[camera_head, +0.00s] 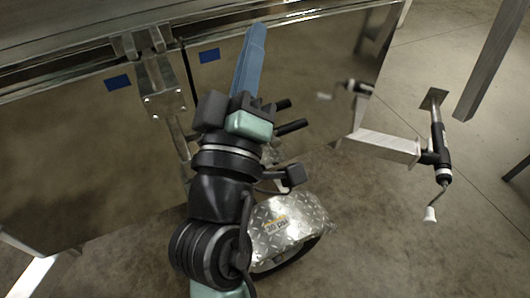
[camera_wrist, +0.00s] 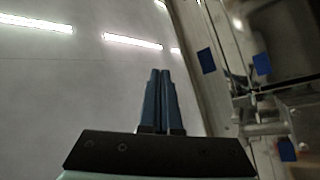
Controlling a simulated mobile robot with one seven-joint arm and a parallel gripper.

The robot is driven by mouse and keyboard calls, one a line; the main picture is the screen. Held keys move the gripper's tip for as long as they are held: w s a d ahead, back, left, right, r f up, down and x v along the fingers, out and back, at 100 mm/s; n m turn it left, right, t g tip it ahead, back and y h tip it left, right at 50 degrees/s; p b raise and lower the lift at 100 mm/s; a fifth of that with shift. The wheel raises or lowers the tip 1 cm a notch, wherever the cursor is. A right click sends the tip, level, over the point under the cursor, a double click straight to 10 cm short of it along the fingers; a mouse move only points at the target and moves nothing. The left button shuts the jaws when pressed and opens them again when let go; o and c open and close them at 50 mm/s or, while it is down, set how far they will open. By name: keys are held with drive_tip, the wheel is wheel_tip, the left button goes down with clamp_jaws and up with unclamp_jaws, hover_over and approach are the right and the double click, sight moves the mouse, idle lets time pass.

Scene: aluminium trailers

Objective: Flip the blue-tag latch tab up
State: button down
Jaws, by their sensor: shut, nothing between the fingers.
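The metal latch (camera_head: 161,98) is on the trailer's side, between two blue tags, the left one (camera_head: 117,82) and the right one (camera_head: 209,55). Its plate sits below a bracket on the top rail. I cannot tell which part is the movable tab. My gripper (camera_head: 257,28) has long blue fingers, shut and empty, pointing up past the rail to the right of the latch, apart from it. In the wrist view the fingers (camera_wrist: 160,72) point up towards the ceiling lights, with blue tags (camera_wrist: 207,60) and latch hardware (camera_wrist: 246,97) at the right.
The trailer's top rail (camera_head: 60,67) runs across the upper left. A diamond-plate fender (camera_head: 288,222) lies below and right of my arm. A trailer jack with a crank (camera_head: 437,160) stands at the right. Bare concrete floor (camera_head: 400,250) shows at lower right.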

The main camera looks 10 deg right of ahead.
drive_tip(key=s+a+f+n+g+y+b, duration=0.15)
drive_tip(key=f+n+b, duration=0.5)
drive_tip(key=f, duration=1.15)
drive_tip(key=s+a+f+n+g+b, duration=0.15)
drive_tip(key=f+n+b, duration=0.5)
drive_tip(key=f, duration=1.15)
drive_tip(key=w+d+r+m, duration=0.1)
drive_tip(key=w+d+r, duration=0.2)
drive_tip(key=w+d, duration=0.3)
drive_tip(key=w+p, duration=0.1)
drive_tip(key=w, duration=0.3)
drive_tip(key=shift+w+m+t, duration=0.3)
drive_tip(key=shift+m, duration=0.1)
drive_tip(key=shift+b, duration=0.3)
